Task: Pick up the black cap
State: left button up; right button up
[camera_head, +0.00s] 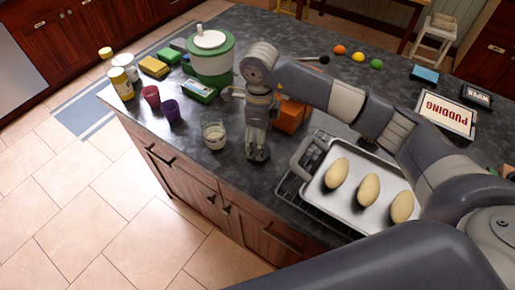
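I cannot pick out a black cap with certainty in the head view. A small black round piece (323,60) shows at the back of the counter, just beyond my arm, but I cannot tell what it is. My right arm reaches in from the right across the counter. My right gripper (258,154) points down at the counter's front part, right of a small glass jar (214,136). Its fingers are small and dark here, so whether they are open or shut is unclear. The arm hides part of the counter behind it. My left gripper is not in view.
A metal tray (340,213) with three oval loaves lies right of the gripper. An orange box (291,116) stands behind it. Purple (169,111) and red (151,97) cups, a green-white pot (211,57) and a pudding box (447,113) stand around. The counter's front edge is close.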

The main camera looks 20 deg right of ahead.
jog(key=f, duration=0.1)
jog(key=f+p, duration=0.1)
jog(key=f, duration=0.1)
jog(key=shift+s+d+f+p, duration=0.15)
jog(key=shift+s+f+p, duration=0.05)
jog(key=shift+s+p, duration=0.15)
jog(key=shift+w+f, duration=0.1)
jog(key=shift+f, duration=0.3)
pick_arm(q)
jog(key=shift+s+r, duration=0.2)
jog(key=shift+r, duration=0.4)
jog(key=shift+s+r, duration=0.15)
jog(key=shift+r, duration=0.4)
pick_arm(e)
jog(key=shift+c, duration=0.6)
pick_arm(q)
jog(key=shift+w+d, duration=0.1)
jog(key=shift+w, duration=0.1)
pick_arm(e)
jog(key=c, duration=0.7)
